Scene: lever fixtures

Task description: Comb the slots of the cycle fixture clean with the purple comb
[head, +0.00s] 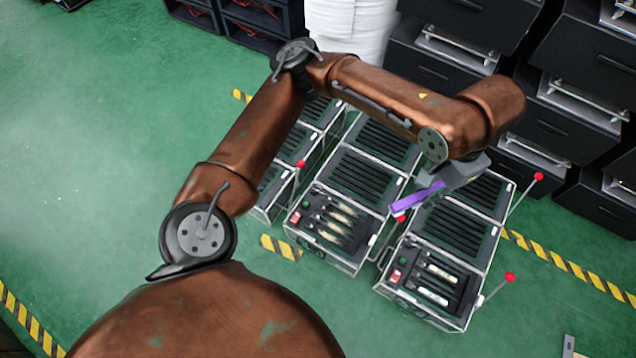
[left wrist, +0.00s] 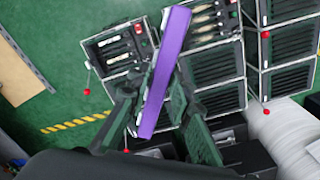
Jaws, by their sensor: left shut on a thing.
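My left gripper (head: 446,184) is shut on the purple comb (head: 416,198) and holds it above the fixtures. The comb also shows in the left wrist view (left wrist: 165,72), lying slantwise between the fingers. Below are dark slotted fixtures in rows, with a right fixture (head: 456,228) and a middle fixture (head: 364,176). Their front panels hold pale pieces. I cannot tell which one is the cycle fixture, nor whether the comb touches any slots. My arm hides part of the fixtures. My right gripper is not in view.
Levers with red knobs stick up beside the fixtures, one at the right (head: 538,177) and one lower (head: 510,277). Black drawer units (head: 560,125) and a white stack (head: 350,30) stand behind. The green floor (head: 90,130) at the left is clear.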

